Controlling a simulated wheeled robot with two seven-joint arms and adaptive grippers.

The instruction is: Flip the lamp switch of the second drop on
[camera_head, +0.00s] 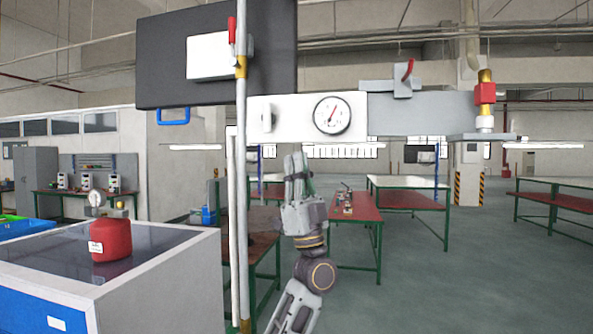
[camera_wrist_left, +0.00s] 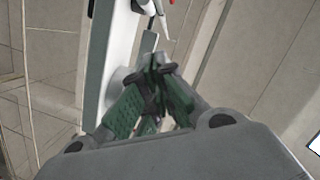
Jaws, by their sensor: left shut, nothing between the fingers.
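A long pale panel (camera_head: 420,112) hangs across the head view. It carries a round gauge (camera_head: 332,115), a grey knob (camera_head: 267,118) and a grey switch box (camera_head: 402,82) with a tilted red lever (camera_head: 408,69) on its top edge. I cannot tell for sure which part is the lamp switch of the second drop. My left gripper (camera_head: 295,158) is shut and empty, pointing up just below the panel, left of the gauge. In the left wrist view its fingertips (camera_wrist_left: 158,62) are together near the pale panel (camera_wrist_left: 106,50). My right gripper is not in view.
A vertical pipe (camera_head: 240,200) with a red-handled valve (camera_head: 232,32) stands left of my left arm. A dark board (camera_head: 165,50) is behind it. A red-and-brass fitting (camera_head: 485,92) is at the panel's right end. A red canister (camera_head: 110,240) sits on a cabinet (camera_head: 165,285) at left.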

